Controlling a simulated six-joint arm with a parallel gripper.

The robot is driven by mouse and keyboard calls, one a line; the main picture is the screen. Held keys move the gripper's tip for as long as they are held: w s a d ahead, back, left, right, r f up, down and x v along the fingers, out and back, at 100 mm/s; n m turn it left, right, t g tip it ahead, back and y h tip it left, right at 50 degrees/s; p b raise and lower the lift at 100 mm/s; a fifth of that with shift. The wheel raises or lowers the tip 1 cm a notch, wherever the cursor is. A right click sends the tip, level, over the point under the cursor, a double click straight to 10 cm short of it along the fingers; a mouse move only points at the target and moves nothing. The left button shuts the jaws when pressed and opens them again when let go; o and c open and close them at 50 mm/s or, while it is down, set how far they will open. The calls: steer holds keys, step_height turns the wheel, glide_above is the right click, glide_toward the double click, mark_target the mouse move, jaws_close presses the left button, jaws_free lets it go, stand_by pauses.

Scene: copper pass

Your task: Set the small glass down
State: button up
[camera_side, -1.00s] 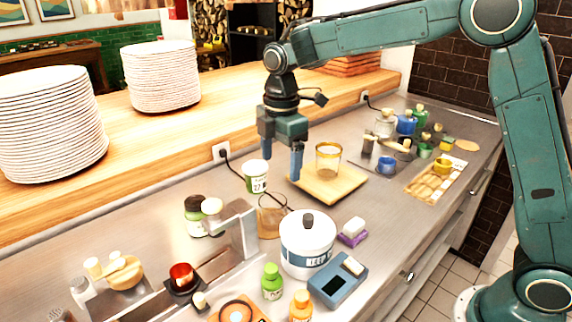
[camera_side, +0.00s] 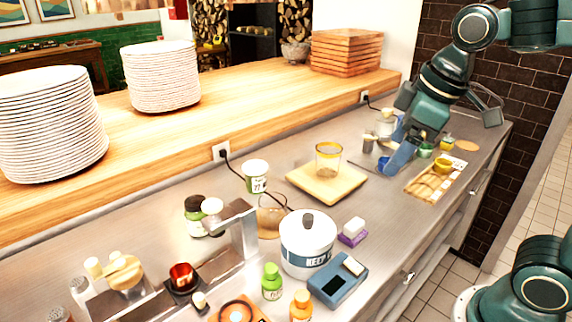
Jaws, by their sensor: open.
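A small clear glass with a gold rim (camera_side: 328,160) stands upright on a square light-wood board (camera_side: 305,184) in the middle of the steel counter. An amber-tinted clear glass (camera_side: 269,218) stands farther left, behind the white pot. My gripper (camera_side: 393,166) is open, well to the right of the gold-rimmed glass and apart from it. Its blue fingers are low over the cluster of small cups and jars. They partly hide a blue cup there, and I cannot tell whether they touch it.
A white pot (camera_side: 307,250), a blue scale (camera_side: 338,284) and a purple-and-white sponge (camera_side: 352,232) stand at the front. A green-and-white cup (camera_side: 256,176) is left of the board. A tray of small items (camera_side: 425,188) lies right. Plate stacks (camera_side: 160,78) line the shelf.

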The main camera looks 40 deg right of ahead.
steer(key=s+d+f+m+t, duration=0.1)
steer(key=s+f+m, duration=0.2)
steer(key=s+m, duration=0.2)
steer(key=shift+s+d+t, duration=0.25)
steer(key=shift+s+t, duration=0.05)
steer(key=shift+s, duration=1.4)
